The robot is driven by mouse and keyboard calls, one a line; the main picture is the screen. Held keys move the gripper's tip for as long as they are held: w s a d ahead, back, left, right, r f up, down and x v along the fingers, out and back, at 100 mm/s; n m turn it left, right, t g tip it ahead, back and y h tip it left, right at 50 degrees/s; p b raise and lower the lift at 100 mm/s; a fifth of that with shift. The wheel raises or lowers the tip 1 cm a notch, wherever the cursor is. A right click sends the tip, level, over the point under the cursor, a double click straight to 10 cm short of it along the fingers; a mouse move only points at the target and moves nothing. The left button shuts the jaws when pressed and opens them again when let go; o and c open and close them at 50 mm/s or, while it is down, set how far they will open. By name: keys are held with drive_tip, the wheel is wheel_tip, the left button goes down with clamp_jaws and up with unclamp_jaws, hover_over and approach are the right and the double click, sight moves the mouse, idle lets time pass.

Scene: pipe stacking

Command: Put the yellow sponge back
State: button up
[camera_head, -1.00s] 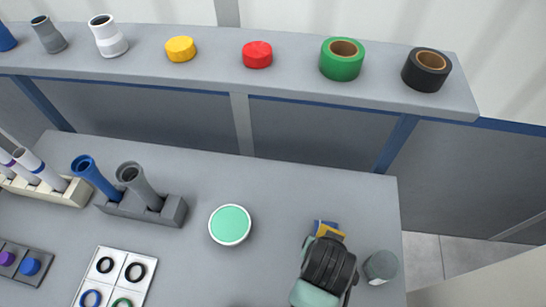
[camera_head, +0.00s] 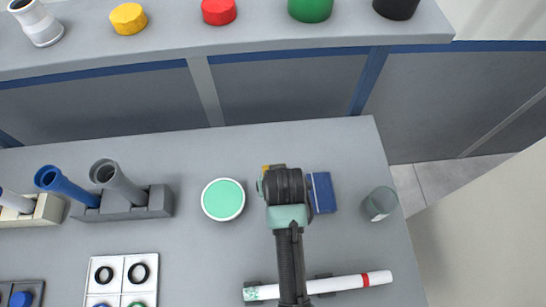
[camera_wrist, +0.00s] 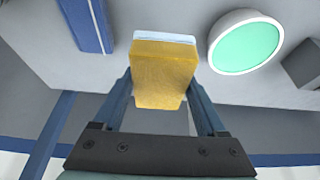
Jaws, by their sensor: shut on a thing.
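The yellow sponge (camera_wrist: 163,72), with a pale layer along its far edge, is between the two fingers of my gripper (camera_wrist: 161,92) in the wrist view. My gripper is shut on it. In the head view only a small yellow edge of the sponge (camera_head: 265,168) shows; my wrist hides the rest. A flat blue block or holder (camera_head: 321,192) lies on the table just right of my gripper. It also shows at the upper left of the wrist view (camera_wrist: 86,22). I cannot tell the sponge's exact height above the table.
A green-topped round dish (camera_head: 223,199) is close on the left, and a grey cup (camera_head: 379,203) stands on the right. A white pipe with a red band (camera_head: 345,284) lies nearer me. A grey pipe rack (camera_head: 152,203) stands farther left. A shelf (camera_head: 270,40) runs behind.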

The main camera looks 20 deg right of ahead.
drive_tip(key=f, duration=0.4)
drive_tip(key=d+f, duration=0.1)
drive_tip(key=f, duration=0.1)
drive_tip(key=shift+f, duration=2.35)
drive_tip(key=shift+f, duration=0.2)
drive_tip(key=o, duration=1.1)
drive_tip(key=shift+r, duration=0.1)
drive_tip(key=shift+r, duration=0.2)
drive_tip(key=p+v, duration=0.1)
drive_tip(key=v, duration=1)
drive_tip(key=shift+s+r, duration=0.15)
drive_tip(key=shift+r, duration=0.25)
